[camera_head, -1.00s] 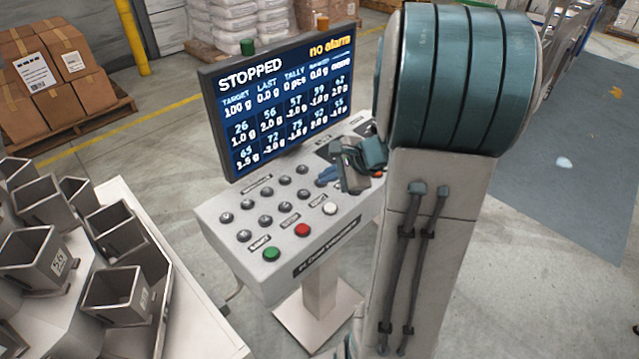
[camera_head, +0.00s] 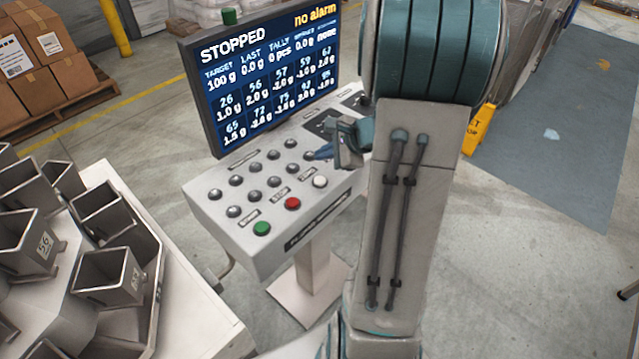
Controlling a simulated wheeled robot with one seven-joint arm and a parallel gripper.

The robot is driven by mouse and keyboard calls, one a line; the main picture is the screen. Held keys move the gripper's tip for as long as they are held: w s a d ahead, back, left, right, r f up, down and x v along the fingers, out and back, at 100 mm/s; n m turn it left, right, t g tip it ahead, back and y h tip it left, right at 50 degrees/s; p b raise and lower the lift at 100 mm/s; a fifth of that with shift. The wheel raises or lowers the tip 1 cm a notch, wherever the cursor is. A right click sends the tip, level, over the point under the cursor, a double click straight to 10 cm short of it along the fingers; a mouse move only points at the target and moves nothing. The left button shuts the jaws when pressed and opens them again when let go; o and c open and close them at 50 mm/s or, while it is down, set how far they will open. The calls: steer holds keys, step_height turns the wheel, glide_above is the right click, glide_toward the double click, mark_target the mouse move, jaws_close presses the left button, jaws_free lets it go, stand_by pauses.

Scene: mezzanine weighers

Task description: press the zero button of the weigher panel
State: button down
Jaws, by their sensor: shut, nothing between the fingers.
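The weigher panel (camera_head: 225,222) is a light grey sloping console on a pedestal. It carries several dark round buttons (camera_head: 273,181) in rows, and a green (camera_head: 261,229), a red (camera_head: 292,203) and a white button (camera_head: 320,182) along its front edge. The labels are too small to read, so I cannot tell which button is zero. The screen (camera_head: 262,85) behind shows STOPPED and "no alarm". My gripper (camera_head: 318,155) is shut and empty over the right part of the button field, fingertips pointing left. My arm hides the panel's right end. Contact with a button cannot be told.
Metal weigh buckets (camera_head: 107,277) on a white-topped machine stand at the lower left. Cardboard boxes (camera_head: 32,55) on a pallet are at the back left. A yellow floor sign (camera_head: 480,130) stands right of my arm.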

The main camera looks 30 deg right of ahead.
steer(key=b, duration=0.3)
glide_above(324, 181)
step_height(324, 181, down, 4)
steer(key=shift+f, duration=0.2)
steer(key=shift+f+b, duration=0.5)
steer(key=shift+f, duration=0.05)
steer(key=shift+f, duration=0.1)
stand_by(1.2)
steer(key=shift+f+b, duration=0.3)
steer(key=shift+b, duration=0.3)
steer(key=shift+s+f+b, duration=0.1)
steer(key=shift+f+b, duration=0.3)
steer(key=shift+b, duration=0.1)
stand_by(0.5)
steer(key=shift+r, duration=0.1)
steer(key=shift+r+p, duration=0.55)
steer(key=shift+r, duration=0.2)
